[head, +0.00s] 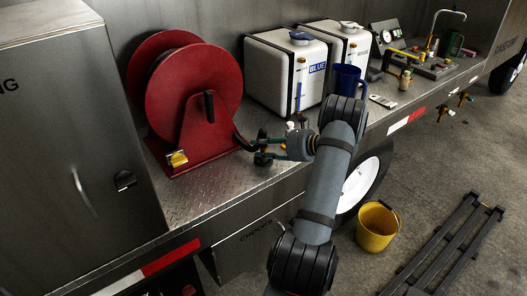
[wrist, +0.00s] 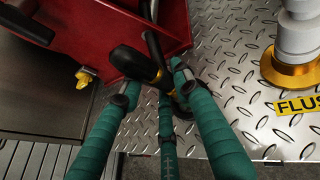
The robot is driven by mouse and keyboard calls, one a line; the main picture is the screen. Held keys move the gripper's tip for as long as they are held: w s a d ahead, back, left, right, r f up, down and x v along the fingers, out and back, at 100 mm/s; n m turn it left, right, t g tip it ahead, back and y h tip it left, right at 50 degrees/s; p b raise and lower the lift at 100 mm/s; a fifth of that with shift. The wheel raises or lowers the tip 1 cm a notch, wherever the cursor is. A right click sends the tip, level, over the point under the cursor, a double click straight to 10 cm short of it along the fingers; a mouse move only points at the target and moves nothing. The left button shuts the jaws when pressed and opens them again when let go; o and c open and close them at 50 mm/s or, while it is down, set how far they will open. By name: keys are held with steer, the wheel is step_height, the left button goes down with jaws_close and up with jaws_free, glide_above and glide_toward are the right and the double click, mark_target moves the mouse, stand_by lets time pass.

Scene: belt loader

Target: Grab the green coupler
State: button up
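My gripper (head: 262,147) is at the front edge of the deck, just right of the red hose reel. Its green-sleeved fingers also fill the lower middle of the wrist view (wrist: 152,84). The fingertips are spread apart, with gaps between them. A black hose end (wrist: 132,62) with a thin yellow ring lies among the fingertips; I cannot tell whether they touch it. In the head view the black hose (head: 243,143) runs from the reel towards my gripper. I cannot make out a green coupler apart from my green fingers, which may hide it.
The red hose reel (head: 196,90) stands close on the left, with a yellow fitting (head: 176,158) at its base. White tanks (head: 284,70) and a blue mug (head: 346,82) stand to the right. In the wrist view, a white piece with a gold flange (wrist: 290,68) stands right of my fingers.

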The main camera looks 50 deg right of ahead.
steer(key=c, duration=0.6)
jaws_close()
steer(key=shift+r, duration=0.15)
